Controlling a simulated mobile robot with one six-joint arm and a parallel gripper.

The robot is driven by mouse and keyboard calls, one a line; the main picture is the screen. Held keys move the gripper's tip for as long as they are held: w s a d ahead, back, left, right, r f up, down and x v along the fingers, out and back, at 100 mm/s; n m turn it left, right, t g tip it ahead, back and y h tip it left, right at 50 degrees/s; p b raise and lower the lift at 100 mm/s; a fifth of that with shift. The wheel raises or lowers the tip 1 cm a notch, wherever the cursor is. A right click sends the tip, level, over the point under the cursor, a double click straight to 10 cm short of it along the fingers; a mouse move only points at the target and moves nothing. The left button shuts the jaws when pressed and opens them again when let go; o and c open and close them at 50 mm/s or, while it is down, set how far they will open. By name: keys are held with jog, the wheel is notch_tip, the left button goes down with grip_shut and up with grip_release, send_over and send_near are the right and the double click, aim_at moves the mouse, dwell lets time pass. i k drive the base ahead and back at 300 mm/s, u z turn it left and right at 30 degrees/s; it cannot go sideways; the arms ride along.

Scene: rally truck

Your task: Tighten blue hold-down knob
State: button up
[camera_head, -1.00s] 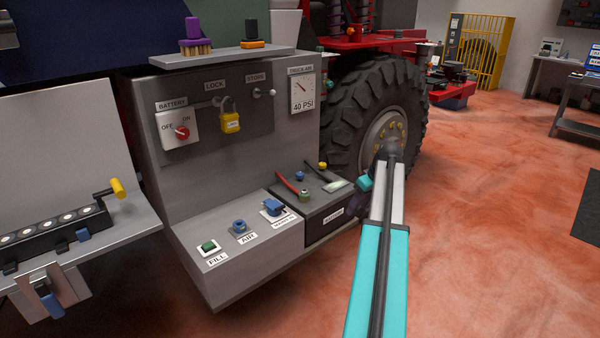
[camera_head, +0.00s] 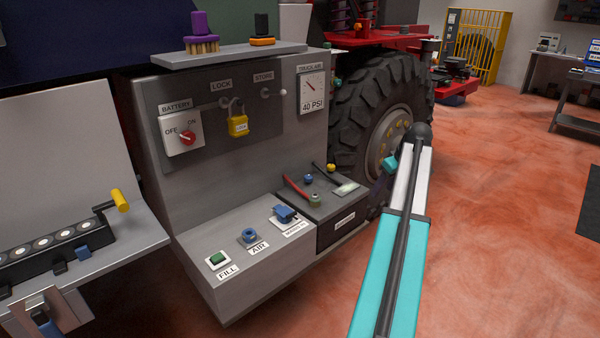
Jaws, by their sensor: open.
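The small blue hold-down knob (camera_head: 308,179) sits on top of the dark battery box (camera_head: 345,222), right of the control ledge. A red cable and a black cable run beside it. My gripper (camera_head: 379,191) shows only as a small dark shape below my wrist, right of the battery box and in front of the big tyre. It is open and stands apart from the knob. Its fingertips are too small and dark to make out, and I see nothing held.
The ledge (camera_head: 212,281) carries a green FILL button (camera_head: 217,259), a blue AIR fitting (camera_head: 249,235) and a blue covered socket (camera_head: 284,213). A tyre (camera_head: 360,125) stands behind the battery. A shelf (camera_head: 230,54) juts out above. Red floor (camera_head: 500,220) is open at right.

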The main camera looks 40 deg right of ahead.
aim_at(308, 178)
jog(key=i, duration=1.15)
jog(key=z, duration=0.05)
